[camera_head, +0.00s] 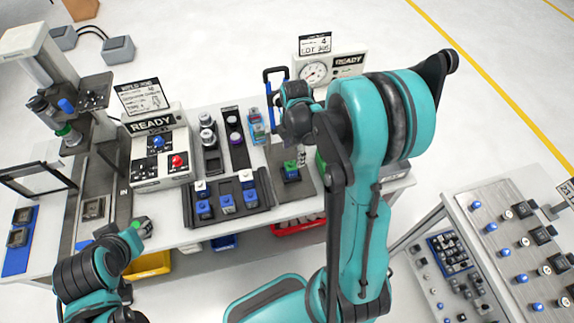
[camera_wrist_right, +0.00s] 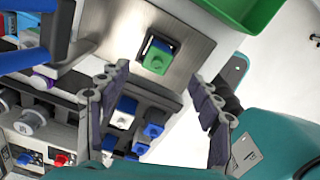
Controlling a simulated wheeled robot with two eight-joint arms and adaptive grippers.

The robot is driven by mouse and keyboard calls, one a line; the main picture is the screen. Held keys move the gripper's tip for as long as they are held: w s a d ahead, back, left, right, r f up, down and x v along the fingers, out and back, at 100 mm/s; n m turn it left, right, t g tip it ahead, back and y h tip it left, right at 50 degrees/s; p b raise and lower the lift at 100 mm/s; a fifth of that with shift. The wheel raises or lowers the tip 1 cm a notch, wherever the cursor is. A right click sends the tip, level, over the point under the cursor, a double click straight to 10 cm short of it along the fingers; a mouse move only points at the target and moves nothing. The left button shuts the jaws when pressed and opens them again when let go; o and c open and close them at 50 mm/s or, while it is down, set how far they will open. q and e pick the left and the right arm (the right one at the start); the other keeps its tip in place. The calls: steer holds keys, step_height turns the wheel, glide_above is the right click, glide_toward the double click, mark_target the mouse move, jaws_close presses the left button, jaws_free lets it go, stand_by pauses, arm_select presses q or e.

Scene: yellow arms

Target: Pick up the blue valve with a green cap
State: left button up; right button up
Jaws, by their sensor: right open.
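The blue valve with a green cap (camera_head: 291,171) sits on a grey metal plate (camera_head: 277,155) at the right part of the bench. In the right wrist view its square green cap (camera_wrist_right: 157,60) faces the camera, with a little blue showing. My right gripper (camera_wrist_right: 157,82) is open and empty. Its two fingers are spread below the valve in that view, apart from it. In the head view my right arm covers most of this gripper. My left gripper (camera_head: 141,229) is low at the bench's front left edge; its fingers are too small to read.
A black rack (camera_head: 262,196) with several blue and white valves stands left of the plate. A green bin (camera_wrist_right: 235,12) is close beside the plate. A blue-handled frame (camera_head: 268,82) stands behind. A READY box (camera_head: 150,180) is further left.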

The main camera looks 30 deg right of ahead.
mark_target(291, 163)
steer(key=f, duration=0.2)
steer(key=f+b, duration=0.1)
steer(key=f, duration=0.4)
steer(key=shift+w+a, duration=0.15)
steer(key=shift+a, duration=0.2)
steer(key=c, duration=1.4)
